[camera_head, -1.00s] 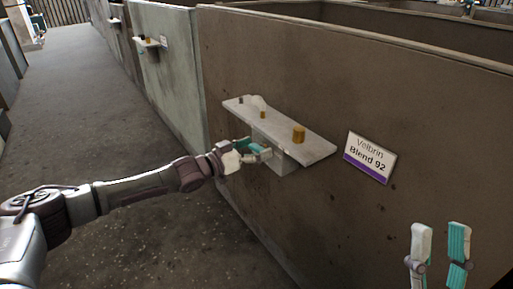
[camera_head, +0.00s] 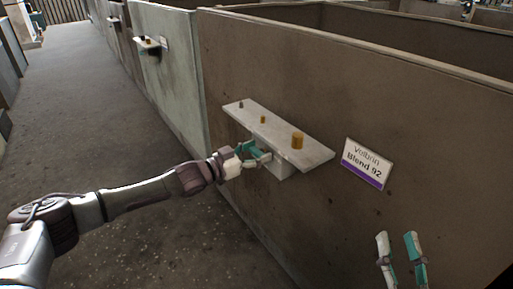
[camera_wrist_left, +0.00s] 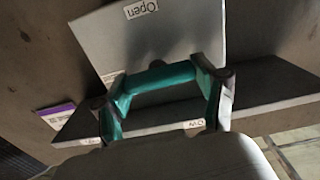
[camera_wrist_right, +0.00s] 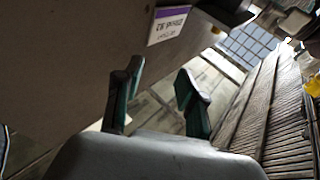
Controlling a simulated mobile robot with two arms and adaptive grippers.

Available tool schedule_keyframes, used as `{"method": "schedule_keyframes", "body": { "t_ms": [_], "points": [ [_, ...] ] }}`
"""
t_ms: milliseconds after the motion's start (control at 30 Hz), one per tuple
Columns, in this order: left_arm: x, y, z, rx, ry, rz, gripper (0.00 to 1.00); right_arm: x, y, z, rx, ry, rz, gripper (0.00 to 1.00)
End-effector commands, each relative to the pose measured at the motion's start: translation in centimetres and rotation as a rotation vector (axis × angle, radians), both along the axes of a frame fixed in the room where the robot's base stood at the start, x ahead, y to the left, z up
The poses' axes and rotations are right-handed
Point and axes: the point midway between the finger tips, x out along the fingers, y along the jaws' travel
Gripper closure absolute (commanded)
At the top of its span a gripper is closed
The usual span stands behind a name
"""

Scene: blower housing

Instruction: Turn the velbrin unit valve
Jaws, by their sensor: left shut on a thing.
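The Velbrin unit is a pale shelf (camera_head: 280,134) with a pale box (camera_head: 281,168) under it, on a brown wall. In the left wrist view, the box face (camera_wrist_left: 158,45) carries an upside-down "Open" label (camera_wrist_left: 140,9). My left gripper (camera_head: 257,154) is at the box, just below the shelf's front edge. It is shut on what looks like a teal valve handle (camera_wrist_left: 157,81), which spans between its fingers; handle and finger pads are hard to tell apart. My right gripper (camera_head: 400,257) is open and empty at the lower right, away from the unit.
Two orange cylinders, one larger (camera_head: 297,141) and one small (camera_head: 262,119), and a dark peg (camera_head: 241,104) stand on the shelf. A "Velbrin Blend 92" sign (camera_head: 367,164) is right of it. Another shelf (camera_head: 147,45) is farther back. The aisle floor (camera_head: 100,125) at left is clear.

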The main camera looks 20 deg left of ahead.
Motion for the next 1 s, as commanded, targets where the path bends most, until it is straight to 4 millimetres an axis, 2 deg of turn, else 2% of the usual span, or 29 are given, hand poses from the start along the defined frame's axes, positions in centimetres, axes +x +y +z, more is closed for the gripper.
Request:
{"method": "schedule_keyframes", "body": {
  "t_ms": [200, 467, 500, 633, 1000],
  "points": [
    [0.0, 0.0, 0.0, 0.025, -0.020, 0.000, 0.64, 0.4, -0.2, -1.9, -0.030, 0.111, -0.006, 0.60],
    [0.0, 0.0, 0.0, 0.028, -0.022, 0.000, 0.64, 0.4, -0.2, -2.0, -0.031, 0.115, -0.006, 0.60],
    [0.0, 0.0, 0.0, 0.028, -0.022, 0.000, 0.28, 0.4, -0.2, -2.0, -0.030, 0.114, -0.006, 0.60],
    [0.0, 0.0, 0.0, 0.027, -0.021, 0.000, 0.06, 0.4, -0.2, -2.0, -0.030, 0.113, -0.006, 0.60],
    [-0.1, 0.1, 0.0, 0.025, -0.020, 0.000, 0.04, 0.4, -0.1, -1.9, -0.030, 0.112, -0.005, 0.60]
  ]
}}
